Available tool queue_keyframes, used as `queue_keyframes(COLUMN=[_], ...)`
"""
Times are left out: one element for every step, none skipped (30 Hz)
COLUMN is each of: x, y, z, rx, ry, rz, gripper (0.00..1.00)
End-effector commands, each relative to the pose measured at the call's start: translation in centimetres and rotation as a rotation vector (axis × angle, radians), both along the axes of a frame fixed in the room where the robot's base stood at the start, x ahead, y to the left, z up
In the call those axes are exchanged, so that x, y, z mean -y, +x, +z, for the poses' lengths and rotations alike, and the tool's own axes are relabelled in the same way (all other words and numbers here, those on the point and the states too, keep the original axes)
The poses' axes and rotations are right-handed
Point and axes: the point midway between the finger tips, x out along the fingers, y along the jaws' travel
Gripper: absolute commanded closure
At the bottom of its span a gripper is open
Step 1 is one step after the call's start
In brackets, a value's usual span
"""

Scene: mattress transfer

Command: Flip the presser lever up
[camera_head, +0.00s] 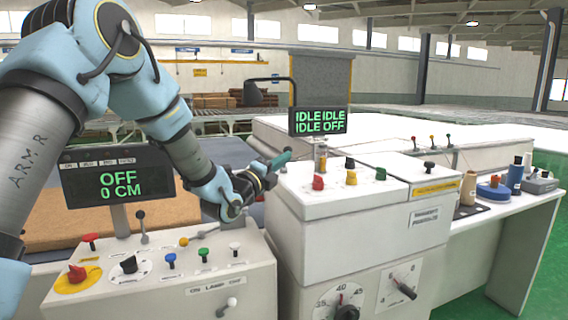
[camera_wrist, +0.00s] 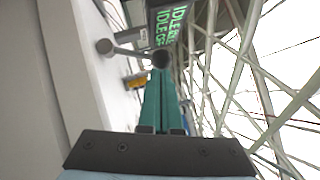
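My gripper (camera_head: 284,157) has teal fingers and is at the left side of the white central console, just below the IDLE display. In the wrist view, the fingers of my gripper (camera_wrist: 162,85) lie together with nothing visible between them. A thin lever (camera_wrist: 130,52) with a grey round knob at its left end and a dark round end shows just beyond the fingertips, next to the white console side. It may be the presser lever, but no label confirms this. I cannot tell whether the fingertips touch it. In the head view this lever is hidden or too small to make out.
The IDLE display (camera_head: 320,121) stands close above my gripper. The white central console (camera_head: 360,222) carries red and yellow knobs on top. A left control panel (camera_head: 165,285) has a dark-knobbed lever (camera_head: 141,226) and several switches. A side table (camera_head: 500,215) holds spools.

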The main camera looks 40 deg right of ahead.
Motion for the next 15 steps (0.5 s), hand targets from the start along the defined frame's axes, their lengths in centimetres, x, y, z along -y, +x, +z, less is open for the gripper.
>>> queue_keyframes(x=[0.0,0.0,0.1,0.1,0.1,0.1,0.2,0.2,0.3,0.3,0.3,0.4,0.5,0.5,0.6], y=[0.1,0.1,0.1,0.2,0.3,0.4,0.4,0.5,0.7,0.8,0.9,1.2,1.3,1.5,1.8], z=[0.2,0.2,0.3,0.4,0.5,0.6,0.7,0.9,1.0,1.2,1.3,1.6,1.7,1.9,2.2], rx=[-0.008,-0.013,-0.023,-0.033,-0.043,-0.06,-0.072,-0.087,-0.11,-0.13,-0.15,-0.18,-0.205,-0.232,-0.266], ry=[0.001,0.004,0.008,0.012,0.014,0.021,0.026,0.032,0.04,0.049,0.056,0.068,0.078,0.089,0.102], rz=[0.0,0.0,0.001,0.001,0.001,0.002,0.002,0.001,0.002,0.003,0.002,0.002,0.003,0.003,0.003], gripper=[1.0,1.0,1.0,1.0,1.0,1.0,1.0,1.0,1.0,1.0,1.0,1.0,1.0,1.0,1.0])
